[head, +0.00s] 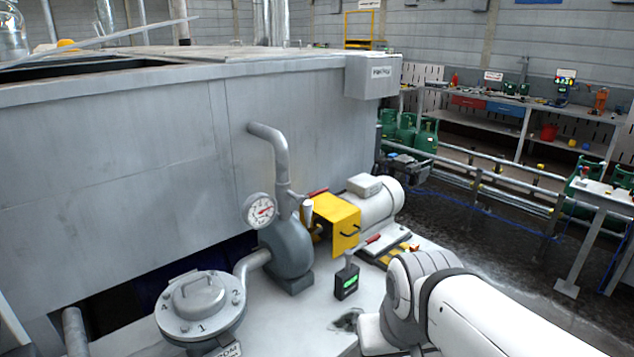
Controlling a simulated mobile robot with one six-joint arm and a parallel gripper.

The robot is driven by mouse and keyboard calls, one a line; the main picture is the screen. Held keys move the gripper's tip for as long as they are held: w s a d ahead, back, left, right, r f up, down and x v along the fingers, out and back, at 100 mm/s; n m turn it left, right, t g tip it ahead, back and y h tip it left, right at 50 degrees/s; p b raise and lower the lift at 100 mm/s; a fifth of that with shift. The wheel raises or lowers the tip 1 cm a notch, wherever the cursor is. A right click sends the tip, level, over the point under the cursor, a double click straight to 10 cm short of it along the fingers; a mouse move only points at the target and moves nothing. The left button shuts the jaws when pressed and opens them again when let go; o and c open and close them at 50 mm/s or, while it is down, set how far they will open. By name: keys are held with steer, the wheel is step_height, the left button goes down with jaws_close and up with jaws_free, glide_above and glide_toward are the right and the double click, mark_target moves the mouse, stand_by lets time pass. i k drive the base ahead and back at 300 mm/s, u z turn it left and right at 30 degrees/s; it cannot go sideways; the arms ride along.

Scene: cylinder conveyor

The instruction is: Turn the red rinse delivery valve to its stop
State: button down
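A small red lever handle (318,191) shows beside the vertical grey pipe above the pump, just left of the yellow guard. A second small red handle (373,239) shows lower down, near the black box with a green display. I cannot tell from this view which one is the rinse delivery valve, or how far either is turned. My white arm reaches in from the lower right and bends near the plinth edge. My gripper is not visible; it is out of frame or hidden behind the arm.
The grey pump (287,258) with its gauge (259,210), yellow guard (337,222) and motor (375,205) stand against the large grey tank (120,170). A round lidded strainer (200,308) is at lower left. The black box (346,282) stands on the plinth.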

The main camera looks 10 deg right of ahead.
mark_target(300, 199)
steer(key=z, duration=0.05)
steer(key=i, duration=0.7)
steer(key=u, duration=0.2)
steer(key=k, duration=1.3)
steer(key=z, duration=0.5)
steer(key=i, duration=1.55)
steer(key=z, duration=0.15)
